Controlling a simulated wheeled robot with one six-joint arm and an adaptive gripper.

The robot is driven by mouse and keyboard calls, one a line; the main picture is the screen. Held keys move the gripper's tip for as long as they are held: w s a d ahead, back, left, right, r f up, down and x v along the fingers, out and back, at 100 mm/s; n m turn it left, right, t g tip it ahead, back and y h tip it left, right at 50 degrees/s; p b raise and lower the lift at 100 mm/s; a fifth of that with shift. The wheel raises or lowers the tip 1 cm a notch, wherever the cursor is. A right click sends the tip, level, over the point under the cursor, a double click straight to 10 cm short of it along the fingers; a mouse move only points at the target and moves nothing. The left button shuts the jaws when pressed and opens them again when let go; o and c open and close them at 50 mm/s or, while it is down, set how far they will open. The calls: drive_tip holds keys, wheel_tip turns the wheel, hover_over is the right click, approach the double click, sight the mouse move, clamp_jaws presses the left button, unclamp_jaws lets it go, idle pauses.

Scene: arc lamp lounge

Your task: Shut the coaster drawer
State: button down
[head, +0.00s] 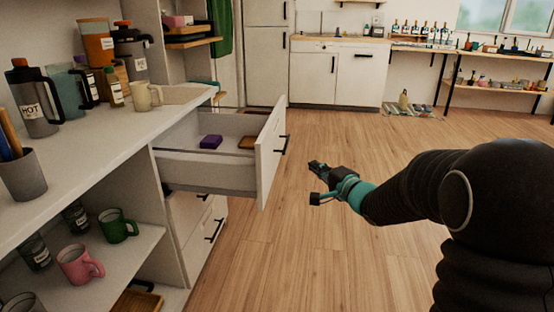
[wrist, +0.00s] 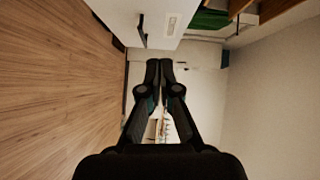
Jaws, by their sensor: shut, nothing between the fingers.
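The coaster drawer (head: 271,160) is the top drawer of the white counter and stands pulled well out in the head view. Its white front with a dark bar handle (head: 281,145) faces right. A purple block (head: 211,141) and a flat brown piece (head: 246,142) lie inside. My gripper (head: 314,169) is to the right of the drawer front, apart from it. In the wrist view my gripper (wrist: 160,66) has its fingertips together and empty. A white panel with a dark handle and a pale plate (wrist: 172,22), seemingly the drawer front, shows above the fingers.
Shut drawers (head: 195,215) sit below the open one. The countertop (head: 125,130) holds several jugs, a cream mug (head: 145,95) and a grey cup (head: 22,175). A pink mug (head: 77,263) and green mug (head: 116,225) stand on the shelf below. The wooden floor (head: 300,240) is clear.

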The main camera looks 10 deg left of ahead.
drive_tip(key=a+f+y, duration=0.1)
drive_tip(key=a, duration=0.1)
approach(268, 152)
drive_tip(key=shift+g, duration=0.3)
drive_tip(key=w, duration=0.1)
drive_tip(key=w+a, duration=0.1)
drive_tip(key=w, duration=0.1)
drive_tip(key=w+a, duration=0.1)
drive_tip(key=w, duration=0.1)
drive_tip(key=shift+w+a+f, duration=0.1)
drive_tip(key=shift+w+a, duration=0.1)
drive_tip(key=shift+a, duration=0.75)
